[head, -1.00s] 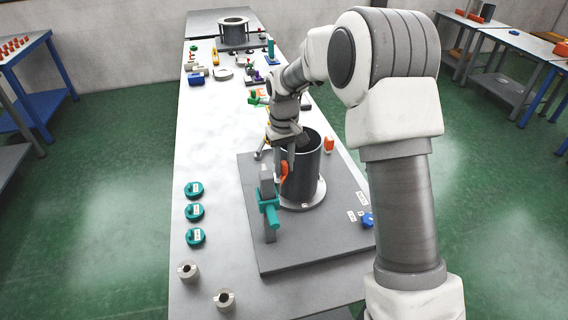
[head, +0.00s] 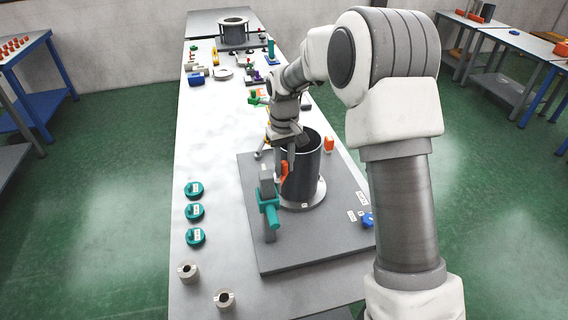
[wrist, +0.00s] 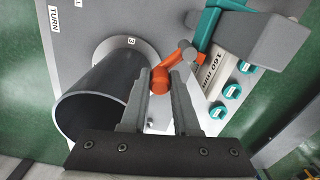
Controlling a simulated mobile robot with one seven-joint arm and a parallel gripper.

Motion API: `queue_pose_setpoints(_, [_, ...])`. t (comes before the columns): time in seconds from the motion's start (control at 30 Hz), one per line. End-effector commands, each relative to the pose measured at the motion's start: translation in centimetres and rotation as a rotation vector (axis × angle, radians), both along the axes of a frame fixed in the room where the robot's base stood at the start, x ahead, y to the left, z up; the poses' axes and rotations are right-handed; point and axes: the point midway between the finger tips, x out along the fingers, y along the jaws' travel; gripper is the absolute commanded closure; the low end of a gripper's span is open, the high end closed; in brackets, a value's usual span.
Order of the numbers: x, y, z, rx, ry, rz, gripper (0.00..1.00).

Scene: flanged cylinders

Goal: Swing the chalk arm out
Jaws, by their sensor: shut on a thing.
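The chalk arm appears as a short orange arm (head: 284,172) beside a dark upright cylinder (head: 305,170) with a pale flange. In the wrist view the orange arm (wrist: 160,79) runs to a grey pivot and a teal stand (wrist: 207,28). In the head view the teal stand (head: 269,207) is in front of the cylinder, on a grey plate. My gripper (head: 283,163) points down beside the cylinder's left side. In the wrist view my gripper (wrist: 160,88) has its fingers on both sides of the orange end, shut on it. The exact contact is partly hidden.
The grey plate (head: 310,248) carries a blue piece (head: 368,220) at right. Several teal knobs (head: 195,212) and two grey collars (head: 188,272) are left of it. Another flanged cylinder (head: 233,32) stands at the far end. The table's left middle is clear.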

Motion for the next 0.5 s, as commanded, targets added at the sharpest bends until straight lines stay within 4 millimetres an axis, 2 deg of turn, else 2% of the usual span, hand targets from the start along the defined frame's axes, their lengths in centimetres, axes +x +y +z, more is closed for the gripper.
queue_pose_setpoints(0.27, [-0.1,-0.3,0.0,0.001,-0.003,-0.095,1.00])
queue_pose_setpoints(0.5, [-0.6,-1.0,0.0,0.001,-0.004,-0.284,1.00])
